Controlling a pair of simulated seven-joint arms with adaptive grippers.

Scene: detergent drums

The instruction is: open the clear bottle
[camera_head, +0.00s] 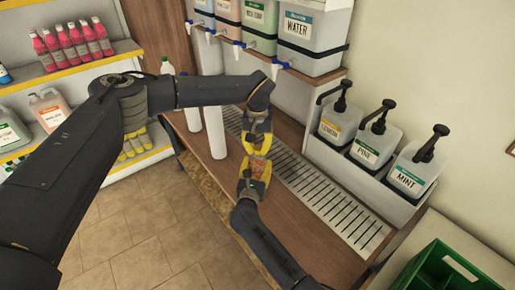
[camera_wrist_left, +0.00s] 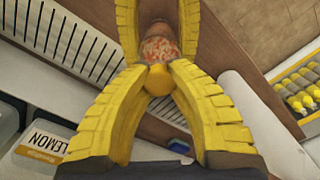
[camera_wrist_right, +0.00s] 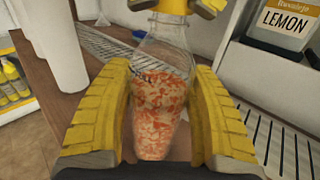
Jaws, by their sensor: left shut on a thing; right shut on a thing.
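The clear bottle (camera_wrist_right: 158,95) is see-through, with orange and white flakes inside. It shows between both grippers in the head view (camera_head: 257,167) and in the left wrist view (camera_wrist_left: 158,47). My right gripper (camera_wrist_right: 165,115) is shut on the bottle's body, one finger on each side. My left gripper (camera_wrist_left: 160,82) is above it, shut on the round yellow cap (camera_wrist_left: 159,79) at the bottle's top. The left fingertips show at the top of the right wrist view. The fingers partly hide the neck, and I cannot tell whether the cap is loose.
White bottles (camera_head: 214,130) stand on the wooden counter (camera_head: 292,228) left of the grippers. A metal drain grate (camera_head: 330,205) runs along the right. Pump jugs (camera_head: 412,174) stand behind it, dispensers (camera_head: 310,40) are above, and a green crate (camera_head: 440,270) is at lower right.

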